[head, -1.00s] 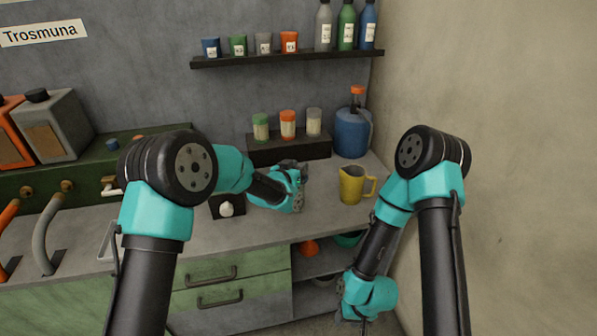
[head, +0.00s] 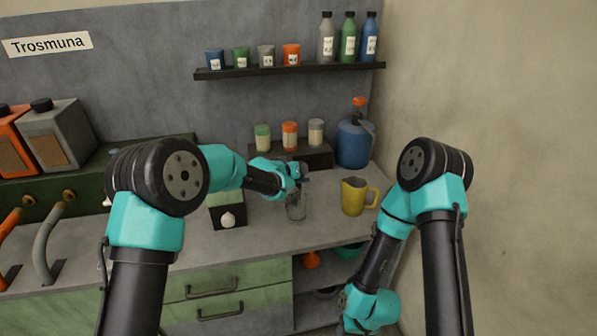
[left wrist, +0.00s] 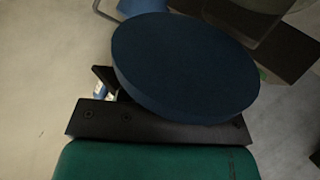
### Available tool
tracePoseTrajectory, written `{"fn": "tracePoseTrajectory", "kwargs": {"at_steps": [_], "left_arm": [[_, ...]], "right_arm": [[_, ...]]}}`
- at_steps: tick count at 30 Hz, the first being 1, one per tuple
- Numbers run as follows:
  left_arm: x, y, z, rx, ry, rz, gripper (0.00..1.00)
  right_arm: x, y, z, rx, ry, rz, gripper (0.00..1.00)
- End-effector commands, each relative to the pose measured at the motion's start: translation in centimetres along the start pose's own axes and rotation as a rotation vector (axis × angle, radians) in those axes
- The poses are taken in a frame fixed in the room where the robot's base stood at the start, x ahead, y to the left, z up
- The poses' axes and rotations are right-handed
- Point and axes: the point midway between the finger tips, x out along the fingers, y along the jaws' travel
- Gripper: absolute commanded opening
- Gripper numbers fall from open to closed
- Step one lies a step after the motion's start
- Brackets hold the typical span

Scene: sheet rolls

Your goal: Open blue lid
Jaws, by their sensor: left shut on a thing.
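My left gripper (head: 300,178) is shut on the blue lid, above the counter. The round dark-blue lid (left wrist: 185,65) fills the upper middle of the left wrist view, tilted in that picture, close to the black jaw. A clear glass jar (head: 297,207) stands upright on the counter directly below the left gripper. Its rim is partly behind the gripper, and I cannot tell whether lid and jar still touch. My right gripper (head: 350,322) hangs low in front of the open shelves at the right; its fingers are not clear.
A yellow jug (head: 354,197) stands right of the jar. A black box with a white knob (head: 228,213) is to the left. Several small jars stand on a dark riser (head: 318,156) behind, beside a blue jug (head: 353,144). The counter front (head: 265,238) is clear.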

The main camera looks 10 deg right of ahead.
Motion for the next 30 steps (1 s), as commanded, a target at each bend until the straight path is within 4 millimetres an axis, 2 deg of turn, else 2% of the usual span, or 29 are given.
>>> {"fn": "tracePoseTrajectory", "kwargs": {"at_steps": [10, 11, 17, 26, 30], "left_arm": [[0.01, 0.02, -0.01, -0.001, -0.001, 0.001, 0.0], [0.01, 0.02, -0.01, -0.001, -0.001, 0.001, 0.36], [0.01, 0.01, 0.0, -0.001, -0.001, 0.001, 0.55], [-0.11, 0.01, -0.01, -0.001, -0.001, 0.0, 0.56], [-0.85, 0.01, -0.07, 0.0, 0.0, 0.0, 0.56]], "right_arm": [[0.0, 0.0, 0.0, 0.0, 0.0, 0.0, 0.43], [0.0, 0.0, 0.0, 0.0, 0.0, 0.0, 0.43], [0.0, 0.0, 0.0, 0.0, 0.0, 0.0, 0.43], [0.0, 0.0, 0.0, 0.0, 0.0, 0.0, 0.43], [0.0, 0.0, 0.0, 0.0, 0.0, 0.0, 0.43]]}}
